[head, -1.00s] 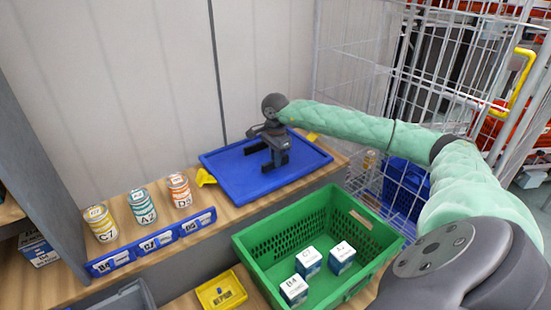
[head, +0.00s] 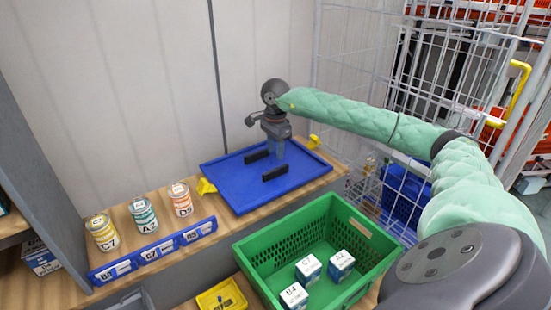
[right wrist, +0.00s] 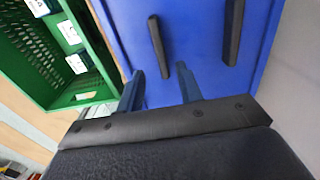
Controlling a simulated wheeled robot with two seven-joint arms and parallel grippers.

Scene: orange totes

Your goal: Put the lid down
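The blue lid (head: 232,190) lies flat on the wooden shelf against the wall in the head view. Two black bars (head: 275,173) stand on its top. Yellow pieces (head: 206,187) show at its left and right edges. The fingers look clear of the bars. My left gripper is not in view.
A green crate (head: 252,247) with several labelled boxes stands in front of the lid. Three labelled cans (head: 143,215) stand on the shelf at left, behind blue label holders (head: 152,249). A small yellow bin (head: 220,296) is at the bottom. A wire cage (head: 395,150) stands at right.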

